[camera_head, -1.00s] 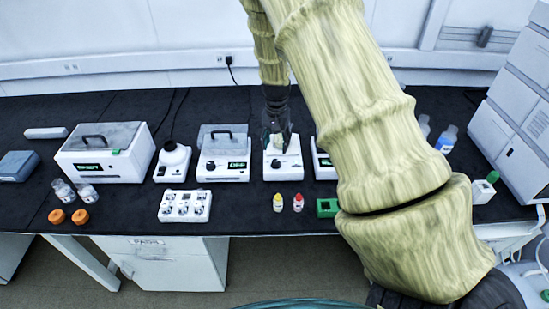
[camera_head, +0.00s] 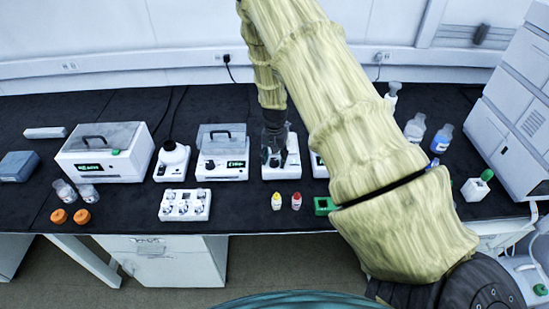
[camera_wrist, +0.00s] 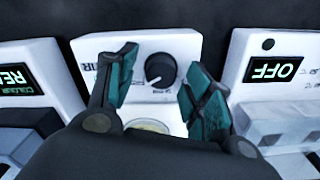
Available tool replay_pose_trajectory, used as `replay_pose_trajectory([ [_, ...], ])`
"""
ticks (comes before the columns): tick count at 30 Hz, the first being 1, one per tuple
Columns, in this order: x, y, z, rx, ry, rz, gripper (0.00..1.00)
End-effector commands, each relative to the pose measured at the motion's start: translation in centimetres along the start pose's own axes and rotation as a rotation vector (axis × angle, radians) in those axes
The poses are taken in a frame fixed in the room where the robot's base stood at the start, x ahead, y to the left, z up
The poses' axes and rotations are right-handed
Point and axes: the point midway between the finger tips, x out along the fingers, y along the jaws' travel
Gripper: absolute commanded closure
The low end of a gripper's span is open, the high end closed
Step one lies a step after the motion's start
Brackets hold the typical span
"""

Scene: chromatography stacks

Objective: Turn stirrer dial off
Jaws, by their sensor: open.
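The stirrer (camera_head: 292,170) is a small white unit on the dark bench in the head view, largely behind my gripper. In the wrist view its sloping front panel (camera_wrist: 185,45) faces me, with a partly covered label. The round black dial (camera_wrist: 160,70) on it has a light pointer line. My gripper (camera_wrist: 160,76) is open, its two teal fingers on either side of the dial with gaps showing; contact is not visible. In the head view my gripper (camera_head: 274,152) is over the stirrer and hides the dial.
A lidded unit (camera_head: 222,168) stands close left of the stirrer, and another white unit (camera_head: 319,165) close right, partly behind my arm. In the wrist view, one neighbour's display (camera_wrist: 273,69) reads OFF. Yellow-capped (camera_head: 277,202) and red-capped (camera_head: 296,201) bottles stand in front.

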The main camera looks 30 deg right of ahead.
Motion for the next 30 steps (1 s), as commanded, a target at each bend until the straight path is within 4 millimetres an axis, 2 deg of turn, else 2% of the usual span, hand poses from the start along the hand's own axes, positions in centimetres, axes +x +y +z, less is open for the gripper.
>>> replay_pose_trajectory([
  [3,0.0,-0.01,0.0,0.0,0.0,0.0,0.49],
  [9,-0.02,-0.01,0.0,0.0,0.0,0.0,0.85],
  [11,-0.02,-0.01,0.0,0.0,0.0,0.0,0.94],
  [22,0.04,-0.03,0.02,-0.05,-0.001,-0.001,0.94],
  [30,0.19,0.01,0.03,-0.226,-0.002,0.0,0.94],
])
